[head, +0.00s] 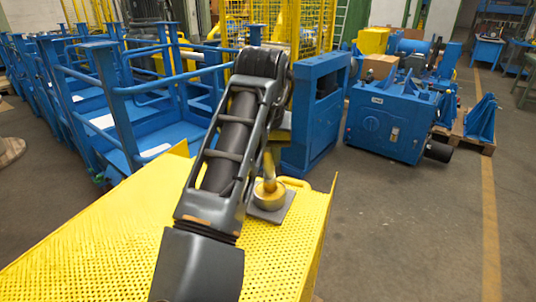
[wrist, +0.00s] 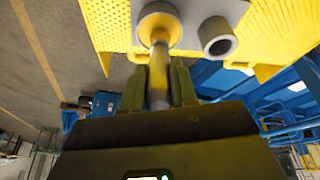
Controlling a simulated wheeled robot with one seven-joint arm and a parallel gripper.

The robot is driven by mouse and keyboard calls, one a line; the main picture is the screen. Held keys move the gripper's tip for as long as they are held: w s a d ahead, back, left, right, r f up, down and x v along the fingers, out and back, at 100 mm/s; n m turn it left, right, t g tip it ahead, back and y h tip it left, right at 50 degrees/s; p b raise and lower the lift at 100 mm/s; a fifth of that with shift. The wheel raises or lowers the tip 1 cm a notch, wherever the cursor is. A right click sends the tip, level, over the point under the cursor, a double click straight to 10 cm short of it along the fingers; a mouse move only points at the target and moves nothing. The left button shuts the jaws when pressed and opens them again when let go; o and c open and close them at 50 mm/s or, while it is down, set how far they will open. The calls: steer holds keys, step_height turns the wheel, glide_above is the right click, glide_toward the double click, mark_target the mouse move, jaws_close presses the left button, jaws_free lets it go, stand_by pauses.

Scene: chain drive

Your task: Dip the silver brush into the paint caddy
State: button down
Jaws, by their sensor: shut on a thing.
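My gripper (wrist: 157,88) is shut on the silver brush (wrist: 158,82), with a finger on each side of its shaft. The brush's yellow end (wrist: 158,42) meets the paint caddy's round yellow cup (wrist: 145,27); how deep it sits is hidden. In the head view the yellow end (head: 268,165) stands nearly upright over the cup (head: 268,195). The caddy is a grey square plate (head: 284,211) with the cup and, in the wrist view, a grey hollow holder (wrist: 217,37), which looks empty. My arm hides most of the gripper in the head view.
The caddy stands near the far right corner of a yellow perforated platform (head: 100,245). Blue railed frames (head: 130,90) stand beyond it at left, a blue cabinet (head: 316,115) behind, and a blue machine (head: 388,122) at right. The floor at right (head: 410,230) is clear.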

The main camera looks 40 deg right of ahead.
steer(key=shift+r+p, duration=3.2)
steer(key=shift+r, duration=0.25)
